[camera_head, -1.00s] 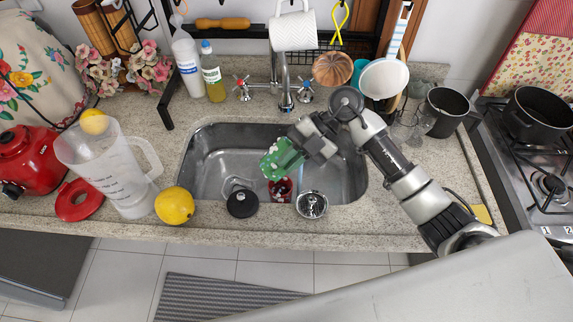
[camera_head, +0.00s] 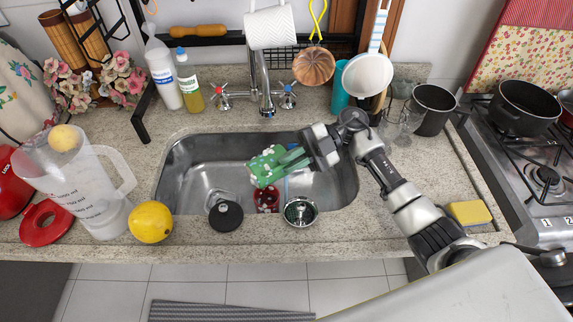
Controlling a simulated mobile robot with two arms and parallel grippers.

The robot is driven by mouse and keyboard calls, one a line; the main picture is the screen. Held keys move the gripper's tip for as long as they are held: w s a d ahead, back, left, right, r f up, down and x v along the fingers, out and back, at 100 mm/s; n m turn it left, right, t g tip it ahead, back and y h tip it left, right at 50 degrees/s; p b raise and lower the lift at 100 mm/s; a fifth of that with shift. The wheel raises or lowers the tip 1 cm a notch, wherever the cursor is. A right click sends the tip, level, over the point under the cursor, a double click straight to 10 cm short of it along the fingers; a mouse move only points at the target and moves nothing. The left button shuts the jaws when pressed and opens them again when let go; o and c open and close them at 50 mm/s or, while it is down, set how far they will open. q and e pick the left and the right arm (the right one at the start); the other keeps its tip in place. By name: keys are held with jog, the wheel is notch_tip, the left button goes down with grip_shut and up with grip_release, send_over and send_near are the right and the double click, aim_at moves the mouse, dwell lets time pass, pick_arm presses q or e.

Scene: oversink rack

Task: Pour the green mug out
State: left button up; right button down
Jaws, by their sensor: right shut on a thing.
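The green mug (camera_head: 266,167), with light spots on it, is tilted on its side over the sink (camera_head: 188,178). My right gripper (camera_head: 296,158) reaches in from the right and is shut on the green mug, its fingers lying along the mug's right side. The mug's opening cannot be made out clearly. A red thing (camera_head: 266,199) with light spots is just below the mug at the sink's front. My left gripper is not in view.
A black-lidded thing (camera_head: 225,215) and a metal strainer (camera_head: 300,211) stand at the sink's front edge. The faucet (camera_head: 266,85) rises behind the basin. A blender jug (camera_head: 85,190) and a lemon (camera_head: 151,222) are at left. A yellow sponge (camera_head: 468,212) is at right.

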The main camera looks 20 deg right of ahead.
jog(key=h+p, duration=0.2)
jog(key=t+h+p, duration=0.1)
jog(key=h+p, duration=0.1)
jog(key=r+h+p, duration=0.1)
jog(key=p, duration=0.1)
jog(key=shift+w+d+r+t+h+p, duration=0.1)
jog(key=shift+d+t+h+p, duration=0.15)
jog(key=shift+t+h+p, duration=0.15)
dwell(0.4)
